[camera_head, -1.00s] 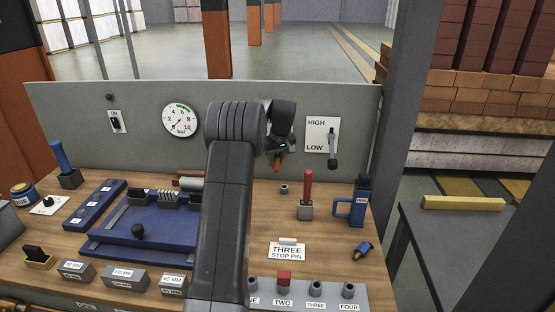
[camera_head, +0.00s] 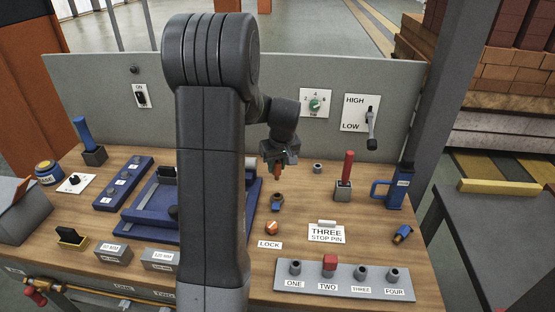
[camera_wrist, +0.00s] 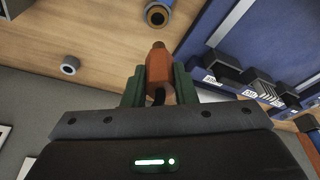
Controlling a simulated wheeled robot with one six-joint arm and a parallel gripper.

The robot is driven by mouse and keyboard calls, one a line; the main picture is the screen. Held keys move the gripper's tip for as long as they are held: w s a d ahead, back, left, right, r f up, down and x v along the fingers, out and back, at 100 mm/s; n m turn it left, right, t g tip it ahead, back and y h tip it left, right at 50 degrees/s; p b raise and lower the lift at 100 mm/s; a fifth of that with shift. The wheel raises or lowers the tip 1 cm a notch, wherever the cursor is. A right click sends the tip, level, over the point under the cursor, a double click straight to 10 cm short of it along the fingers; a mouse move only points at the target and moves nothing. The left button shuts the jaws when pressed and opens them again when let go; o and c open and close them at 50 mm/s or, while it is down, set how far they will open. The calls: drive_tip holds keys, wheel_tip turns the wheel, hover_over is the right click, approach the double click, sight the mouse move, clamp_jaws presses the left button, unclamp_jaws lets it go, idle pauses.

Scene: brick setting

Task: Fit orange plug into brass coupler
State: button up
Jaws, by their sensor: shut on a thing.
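My gripper (camera_head: 279,158) is shut on the orange plug (camera_wrist: 158,68), between its green fingers in the wrist view. The plug's narrower tip points away from the gripper, and a dark cable end shows at its base. In the head view the plug (camera_head: 277,174) points down above the bench. The brass coupler (camera_head: 277,203), a short blue body with a brass ring, stands on the bench in front of the gripper. In the wrist view the coupler's open ring (camera_wrist: 157,15) lies beyond the plug tip, with a gap between them.
A grey ring (camera_head: 318,168) sits to the right on the bench. A round orange knob (camera_head: 272,228) stands behind the LOCK label (camera_head: 269,244). A blue fixture (camera_head: 135,222) lies left, partly hidden by my arm. A blue-and-brass piece (camera_head: 403,234) lies at right. A grey panel (camera_head: 215,110) stands behind.

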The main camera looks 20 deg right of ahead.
sight(277, 172)
drive_tip(key=shift+f, duration=0.1)
drive_tip(key=shift+f+b, duration=2.35)
drive_tip(key=shift+f, duration=0.5)
drive_tip(key=shift+f+b, duration=1.6)
drive_tip(key=shift+f, duration=0.2)
drive_tip(key=o, duration=1.5)
drive_tip(key=shift+c, duration=0.2)
drive_tip(key=shift+r, duration=0.1)
drive_tip(key=shift+r+p, duration=1.95)
drive_tip(key=shift+r, duration=1.05)
